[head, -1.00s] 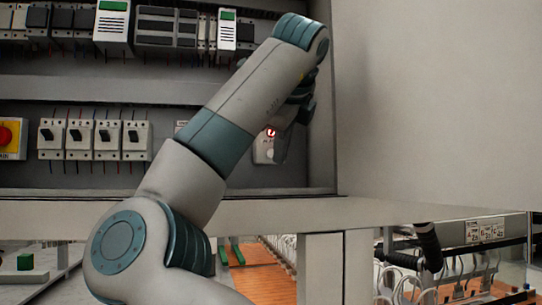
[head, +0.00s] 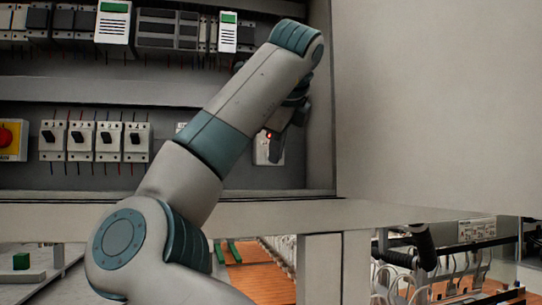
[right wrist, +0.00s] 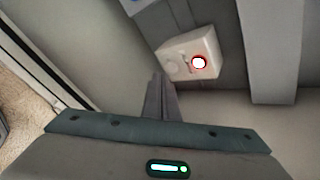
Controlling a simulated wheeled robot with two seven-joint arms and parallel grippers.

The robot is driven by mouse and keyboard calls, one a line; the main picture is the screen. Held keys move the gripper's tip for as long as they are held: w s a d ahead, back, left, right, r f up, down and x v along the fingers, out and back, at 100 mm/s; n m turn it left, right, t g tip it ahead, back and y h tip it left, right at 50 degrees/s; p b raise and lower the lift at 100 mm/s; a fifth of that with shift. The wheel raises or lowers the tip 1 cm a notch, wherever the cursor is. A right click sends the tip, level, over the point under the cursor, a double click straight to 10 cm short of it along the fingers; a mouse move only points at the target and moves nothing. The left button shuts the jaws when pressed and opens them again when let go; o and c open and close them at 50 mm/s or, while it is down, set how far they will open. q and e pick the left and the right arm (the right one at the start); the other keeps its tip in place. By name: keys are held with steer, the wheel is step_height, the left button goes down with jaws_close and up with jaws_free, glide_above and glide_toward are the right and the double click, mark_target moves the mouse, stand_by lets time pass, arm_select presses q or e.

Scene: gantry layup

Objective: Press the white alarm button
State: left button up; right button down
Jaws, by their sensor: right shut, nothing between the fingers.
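A small white alarm box (head: 261,154) is fixed to the cabinet's back wall, low at its right side. In the right wrist view the box (right wrist: 187,50) carries a red-ringed light (right wrist: 199,62) with a bright centre and a pale round shape, likely the white button (right wrist: 175,68), beside it. My right gripper (head: 277,155) is shut and empty, in front of the box's right part in the head view. In the right wrist view its fingertips (right wrist: 157,78) are just below and left of the box; contact cannot be told. My left gripper is not in view.
Several breakers (head: 95,138) and a red knob on a yellow plate (head: 8,138) are to the left of the box. The cabinet's side wall (head: 320,130) stands close to the right of my gripper. A large pale panel (head: 430,100) fills the right.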

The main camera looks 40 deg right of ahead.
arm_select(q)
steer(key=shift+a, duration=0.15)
arm_select(e)
steer(key=shift+d, duration=0.1)
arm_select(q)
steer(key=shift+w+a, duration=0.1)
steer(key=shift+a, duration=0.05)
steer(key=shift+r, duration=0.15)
arm_select(e)
steer(key=shift+w, duration=0.1)
stand_by(0.9)
arm_select(q)
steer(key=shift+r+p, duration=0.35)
steer(key=shift+p, duration=0.15)
arm_select(e)
steer(key=shift+w+d, duration=0.1)
steer(key=shift+w, duration=0.2)
